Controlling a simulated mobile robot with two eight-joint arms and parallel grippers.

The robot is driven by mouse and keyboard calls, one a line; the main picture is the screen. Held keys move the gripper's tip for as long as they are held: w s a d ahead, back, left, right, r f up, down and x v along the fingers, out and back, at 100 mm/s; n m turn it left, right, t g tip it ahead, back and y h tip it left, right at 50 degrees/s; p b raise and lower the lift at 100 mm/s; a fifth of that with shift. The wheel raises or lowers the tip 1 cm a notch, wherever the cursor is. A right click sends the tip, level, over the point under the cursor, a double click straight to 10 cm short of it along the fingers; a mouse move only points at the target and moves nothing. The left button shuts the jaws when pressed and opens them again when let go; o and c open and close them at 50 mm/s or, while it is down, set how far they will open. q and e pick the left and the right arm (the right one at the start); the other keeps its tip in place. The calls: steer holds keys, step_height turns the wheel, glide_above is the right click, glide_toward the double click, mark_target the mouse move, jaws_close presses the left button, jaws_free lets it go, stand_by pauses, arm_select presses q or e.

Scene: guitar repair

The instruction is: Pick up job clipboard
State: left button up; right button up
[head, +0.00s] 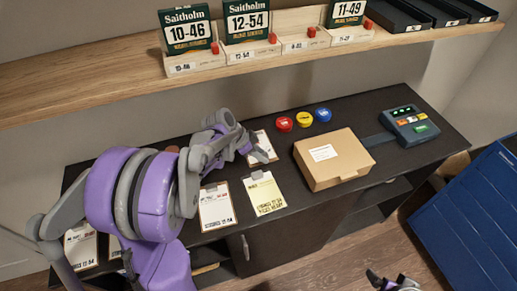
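Several clipboards with paper sheets lie on the dark bench. One white clipboard (265,141) is at the back middle, partly covered by my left gripper. Another white clipboard (216,211) lies at the front, with a yellow-sheeted clipboard (264,194) to its right. One more white clipboard (80,248) is at the far left, partly behind my arm. Which one is the job clipboard is too small to read. My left gripper (257,151) is over the back clipboard, its fingers apart; contact cannot be told. My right gripper (393,284) is low at the bottom edge, partly cut off, away from the bench.
A cardboard box (333,159) and a grey-blue device (410,124) stand on the bench's right. Red, yellow and blue round tins (304,119) sit behind. A wooden shelf (120,75) with number signs overhangs the back. A blue panel (470,225) is at right.

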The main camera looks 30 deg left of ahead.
arm_select(q)
jaws_close()
step_height(320, 180, up, 10)
steer(key=shift+p, duration=0.4)
